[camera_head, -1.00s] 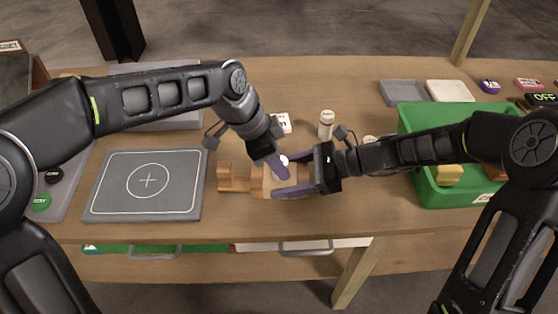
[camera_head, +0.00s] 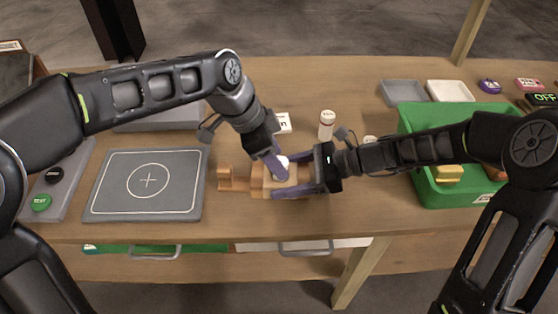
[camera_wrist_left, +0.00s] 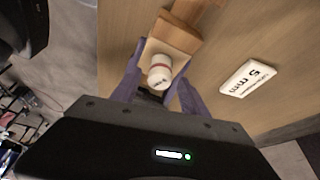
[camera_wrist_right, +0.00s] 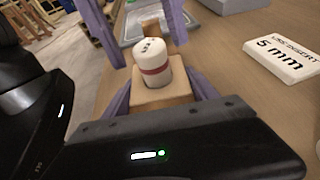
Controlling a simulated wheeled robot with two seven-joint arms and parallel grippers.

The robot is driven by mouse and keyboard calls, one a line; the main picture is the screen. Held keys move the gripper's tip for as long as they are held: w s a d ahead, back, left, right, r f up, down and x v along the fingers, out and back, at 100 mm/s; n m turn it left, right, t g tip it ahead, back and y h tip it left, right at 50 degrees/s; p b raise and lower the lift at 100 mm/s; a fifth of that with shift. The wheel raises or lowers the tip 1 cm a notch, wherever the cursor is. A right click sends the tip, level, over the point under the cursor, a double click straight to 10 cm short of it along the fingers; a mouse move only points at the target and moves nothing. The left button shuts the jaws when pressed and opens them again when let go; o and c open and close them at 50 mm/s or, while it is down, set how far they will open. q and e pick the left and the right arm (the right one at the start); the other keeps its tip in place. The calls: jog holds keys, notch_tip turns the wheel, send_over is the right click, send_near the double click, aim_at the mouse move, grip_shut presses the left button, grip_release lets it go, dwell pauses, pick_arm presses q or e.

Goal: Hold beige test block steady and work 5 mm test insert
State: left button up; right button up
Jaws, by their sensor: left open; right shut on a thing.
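The beige test block (camera_head: 257,186) sits on the table with its wooden holder (camera_head: 226,178) to its left. My right gripper (camera_head: 287,177) is shut on the block, one finger on each side. The 5 mm test insert, a white cylinder with a red band (camera_wrist_right: 152,68), stands upright at the block's top; its lower end is hidden, so its depth cannot be told. My left gripper (camera_wrist_left: 160,80) is open, its fingers either side of the insert (camera_wrist_left: 160,70). In the head view its fingers partly cover the insert (camera_head: 281,163).
A white 5 mm card (camera_wrist_left: 248,78) lies beside the block. A white bottle-like cylinder (camera_head: 327,125) stands behind my right gripper. A grey plate with a cross mark (camera_head: 190,208) lies left, and a green bin (camera_head: 424,115) stands right. Bare table lies in front.

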pick_arm(q)
jog(key=v, duration=1)
pick_arm(e)
jog(key=o, duration=1.7)
jog(key=shift+d, duration=0.1)
jog(key=v, duration=1.1)
jog(key=shift+d+r, duration=0.25)
jog(key=shift+d, duration=0.1)
pick_arm(q)
jog(key=shift+s, duration=0.15)
pick_arm(e)
jog(key=shift+s, duration=0.15)
